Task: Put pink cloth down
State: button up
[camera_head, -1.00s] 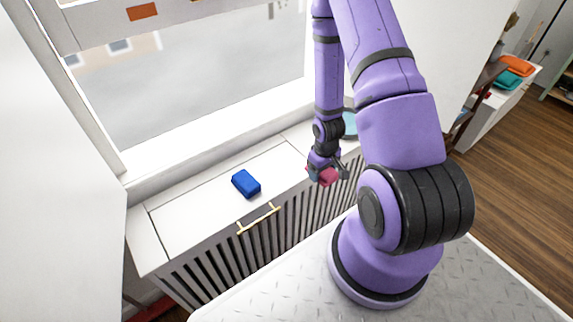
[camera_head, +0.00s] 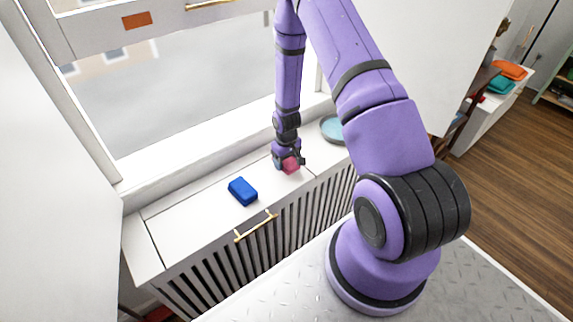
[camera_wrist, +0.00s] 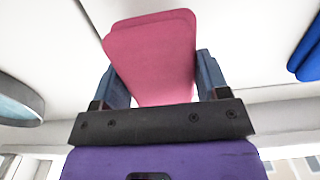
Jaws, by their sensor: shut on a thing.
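The pink cloth (camera_head: 291,166) is a small folded block held in my gripper (camera_head: 288,161) over the white cabinet top under the window. In the wrist view the pink cloth (camera_wrist: 153,55) sits between the two fingers of my gripper (camera_wrist: 158,82), which are shut on its sides. The cloth is close to the white surface (camera_head: 195,215); I cannot tell whether it touches it.
A blue folded cloth (camera_head: 243,191) lies on the cabinet top to the left of my gripper; it also shows in the wrist view (camera_wrist: 308,52). A round teal dish (camera_head: 334,129) stands to the right. Clear white surface lies between them. A brass handle (camera_head: 256,227) is on the cabinet front.

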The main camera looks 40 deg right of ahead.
jog(key=shift+f, duration=1.1)
jog(key=shift+f, duration=0.1)
jog(key=o, duration=1.1)
